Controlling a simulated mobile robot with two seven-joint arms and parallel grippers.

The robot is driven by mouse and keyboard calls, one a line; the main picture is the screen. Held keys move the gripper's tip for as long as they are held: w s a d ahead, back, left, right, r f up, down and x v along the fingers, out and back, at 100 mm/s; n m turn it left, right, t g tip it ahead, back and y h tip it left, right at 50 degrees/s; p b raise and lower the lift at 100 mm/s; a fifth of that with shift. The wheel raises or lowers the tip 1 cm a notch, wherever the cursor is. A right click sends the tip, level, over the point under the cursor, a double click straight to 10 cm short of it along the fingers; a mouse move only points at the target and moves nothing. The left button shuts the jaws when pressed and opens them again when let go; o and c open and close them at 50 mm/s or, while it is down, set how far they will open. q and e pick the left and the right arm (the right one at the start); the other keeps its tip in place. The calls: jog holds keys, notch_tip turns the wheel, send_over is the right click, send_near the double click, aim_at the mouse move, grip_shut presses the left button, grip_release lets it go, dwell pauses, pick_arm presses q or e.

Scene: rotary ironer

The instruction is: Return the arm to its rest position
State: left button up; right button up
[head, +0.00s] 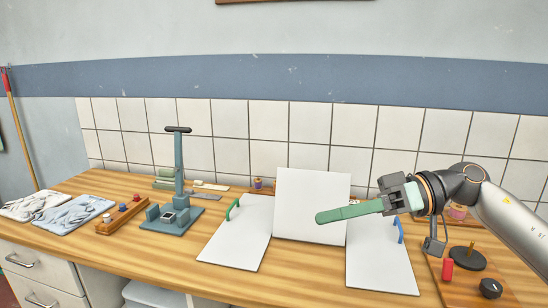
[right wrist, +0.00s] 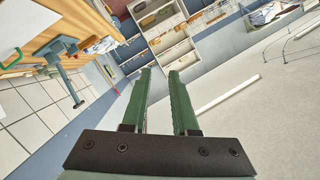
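My right arm (head: 510,217) comes in from the right in the head view. My right gripper (head: 320,217) is held above the right part of the table, with its long green fingers pointing left. It passes in front of the upright white panel (head: 311,190). In the right wrist view the two green fingers of this gripper (right wrist: 160,71) stand apart with nothing between them, so it is open and empty. My left arm and gripper are in neither view.
The wooden table (head: 312,277) carries white boards with a green handle (head: 232,208) and a blue handle (head: 400,230). A teal press-like stand (head: 179,165) and folded cloths (head: 75,214) are at the left. A dark disc (head: 467,258) and black knob (head: 490,288) are below my right arm.

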jog(key=w+a+f+t+y, duration=0.3)
jog(key=a+f+t+y, duration=0.25)
jog(key=f, duration=0.25)
jog(key=d+f+m+t+h+p, duration=0.1)
jog(key=d+f+m+t+h, duration=0.2)
jog(key=f+m+t+h, duration=0.4)
jog(key=d+f+m+t+h, duration=0.2)
jog(key=f+t, duration=0.3)
jog(key=f, duration=0.4)
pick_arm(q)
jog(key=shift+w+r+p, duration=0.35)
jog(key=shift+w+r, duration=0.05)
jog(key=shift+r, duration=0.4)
pick_arm(e)
jog(key=s+d+f+g+h, duration=0.4)
jog(key=s+f, duration=0.6)
jog(key=f, duration=0.2)
jog(key=s+d+f+g+h, duration=0.4)
jog(key=s+f+h, duration=0.1)
jog(key=s+f, duration=0.6)
notch_tip(320, 180, down, 2)
jog(key=shift+s+f, duration=0.1)
jog(key=shift+s, duration=0.2)
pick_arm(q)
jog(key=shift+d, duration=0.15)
pick_arm(e)
jog(key=shift+w+d, duration=0.1)
jog(key=shift+d, duration=0.15)
